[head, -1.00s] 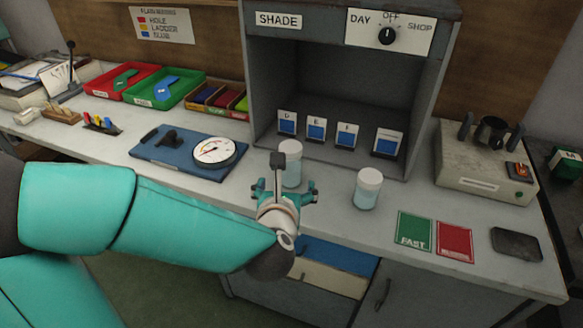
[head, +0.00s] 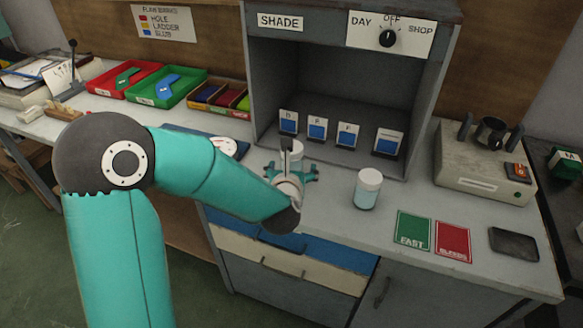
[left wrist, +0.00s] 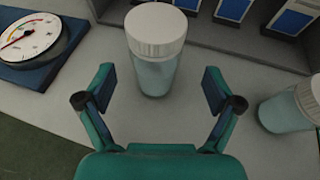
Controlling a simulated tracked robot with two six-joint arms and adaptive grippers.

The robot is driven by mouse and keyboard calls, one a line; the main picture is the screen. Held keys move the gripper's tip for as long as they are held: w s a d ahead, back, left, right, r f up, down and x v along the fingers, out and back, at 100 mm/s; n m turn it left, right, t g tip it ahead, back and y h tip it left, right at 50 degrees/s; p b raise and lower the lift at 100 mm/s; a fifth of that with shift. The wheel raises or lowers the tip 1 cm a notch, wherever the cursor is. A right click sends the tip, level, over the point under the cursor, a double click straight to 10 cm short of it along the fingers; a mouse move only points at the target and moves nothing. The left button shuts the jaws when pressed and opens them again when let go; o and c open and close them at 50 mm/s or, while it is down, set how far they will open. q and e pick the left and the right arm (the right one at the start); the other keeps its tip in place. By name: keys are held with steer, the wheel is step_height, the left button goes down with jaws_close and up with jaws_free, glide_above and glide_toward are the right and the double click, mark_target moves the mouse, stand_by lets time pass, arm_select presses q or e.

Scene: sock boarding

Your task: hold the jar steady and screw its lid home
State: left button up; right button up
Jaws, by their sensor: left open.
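A jar of pale blue liquid with a white lid (left wrist: 155,55) stands upright on the bench, centred in the left wrist view. In the head view it is mostly hidden behind my left gripper, and its lid (head: 297,146) shows. A second similar lidded jar (head: 367,188) stands upright to the right; it also shows at the right edge of the left wrist view (left wrist: 289,108). My left gripper (left wrist: 158,88) is open and empty, with a finger to either side of the first jar's line and the jar just beyond the tips. Whether either lid is tight cannot be told. My right gripper is not in view.
A grey shade cabinet (head: 258,100) with several blue cards stands behind the jars. A dial gauge (head: 222,145) on a blue board lies left. A green card (head: 413,230), a red card (head: 453,241) and a dark tray (head: 515,244) lie right, near a beige device (head: 480,165).

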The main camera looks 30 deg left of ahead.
mark_target(291, 166)
arm_select(q)
steer(key=shift+w, duration=0.1)
steer(key=shift+w+a+f, duration=0.1)
steer(key=shift+w+a, duration=0.1)
steer(key=shift+a, duration=0.05)
steer(key=p+x, duration=0.1)
steer(key=x, duration=0.3)
steer(key=shift+a+f+p, duration=0.2)
steer(key=shift+a+p, duration=0.05)
steer(key=shift+p, duration=0.05)
steer(key=shift+r, duration=0.1)
steer(key=c, duration=1.5)
steer(key=shift+r, duration=0.85)
step_height(291, 166, up, 18)
steer(key=p, duration=0.3)
steer(key=shift+r, duration=0.15)
